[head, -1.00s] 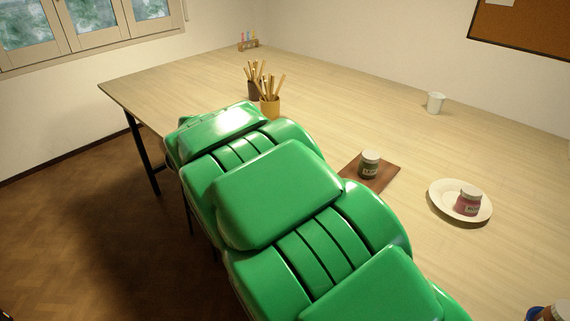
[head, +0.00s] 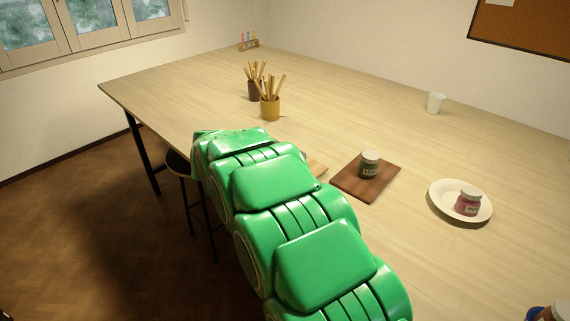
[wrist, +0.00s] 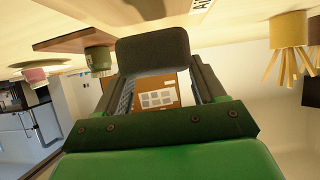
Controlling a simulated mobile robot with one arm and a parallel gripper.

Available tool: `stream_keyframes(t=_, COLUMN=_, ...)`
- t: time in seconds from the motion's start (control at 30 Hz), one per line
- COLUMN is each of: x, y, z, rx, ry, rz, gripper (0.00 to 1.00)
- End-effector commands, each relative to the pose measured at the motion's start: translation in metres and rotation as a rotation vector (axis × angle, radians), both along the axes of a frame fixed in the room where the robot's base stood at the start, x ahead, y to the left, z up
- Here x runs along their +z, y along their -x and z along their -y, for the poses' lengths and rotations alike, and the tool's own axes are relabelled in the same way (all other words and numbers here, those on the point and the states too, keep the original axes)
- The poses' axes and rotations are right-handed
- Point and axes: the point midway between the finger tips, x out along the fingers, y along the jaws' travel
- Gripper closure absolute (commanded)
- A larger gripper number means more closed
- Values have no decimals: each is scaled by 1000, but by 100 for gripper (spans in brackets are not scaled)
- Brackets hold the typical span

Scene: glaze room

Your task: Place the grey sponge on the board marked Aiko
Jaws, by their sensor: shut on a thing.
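The dark grey sponge (wrist: 153,50) is between the fingers of my gripper (wrist: 160,80) in the wrist view. The gripper is shut on it and holds it up. A white label with letters beginning "AI" (wrist: 200,5) shows at the top edge of the wrist view, partly cut off, with a dark shadow-like patch to its left. In the head view a corner of a light wooden board (head: 317,168) shows beside my green arm; the rest is hidden. The arm hides the gripper and sponge there.
A brown board (head: 378,188) carries a green jar (head: 370,163). A white plate (head: 436,203) carries a pink jar (head: 467,203). Two brush pots, dark (head: 254,91) and ochre (head: 270,108), stand beyond the arm. A white cup (head: 435,103) stands farther right. A stool (head: 178,164) is by the table edge.

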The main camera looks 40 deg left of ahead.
Motion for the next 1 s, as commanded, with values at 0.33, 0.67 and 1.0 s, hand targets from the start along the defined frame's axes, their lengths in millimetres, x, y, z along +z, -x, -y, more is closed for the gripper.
stream_keyframes(t=0.33, x=-30, y=1, z=0, rx=0, ry=2, rz=-1, gripper=59)
stream_keyframes(t=0.67, x=-31, y=0, z=0, rx=0, ry=1, rz=0, gripper=59)
stream_keyframes(t=1.0, x=-32, y=1, z=0, rx=0, ry=1, rz=0, gripper=5)
